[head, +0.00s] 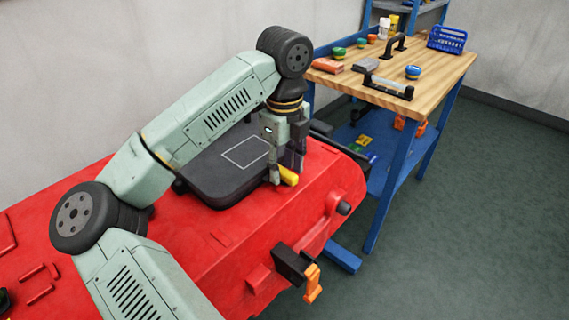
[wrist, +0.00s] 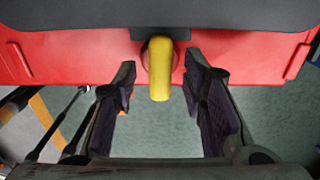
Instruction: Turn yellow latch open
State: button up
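The yellow latch (head: 289,176) sits at the edge of the black lid (head: 226,167) on the red scrubber body (head: 215,236). In the wrist view the yellow latch (wrist: 160,68) points straight down the picture from its mount under the lid's edge. My gripper (head: 287,172) is over the latch, pointing down. In the wrist view my gripper (wrist: 163,82) is open, one finger on each side of the latch, with a gap on both sides. Neither finger visibly touches it.
An orange latch (head: 312,283) on a black mount (head: 291,262) sticks out from the scrubber's front side. A blue-legged workbench (head: 447,72) with tools, small jars and a blue basket (head: 446,39) stands behind to the right. The green floor (head: 480,190) at the right is clear.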

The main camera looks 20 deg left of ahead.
jog(key=shift+c, duration=0.2)
grip_shut()
jog(key=shift+f+m+b, duration=0.1)
jog(key=shift+m+b, duration=0.3)
jog(key=shift+b, duration=0.1)
jog(key=shift+m+b, duration=0.85)
jog(key=shift+m, duration=0.15)
jog(key=m+b, duration=0.2)
jog(key=m, duration=0.3)
jog(key=m+b, duration=0.1)
jog(key=m, duration=0.9)
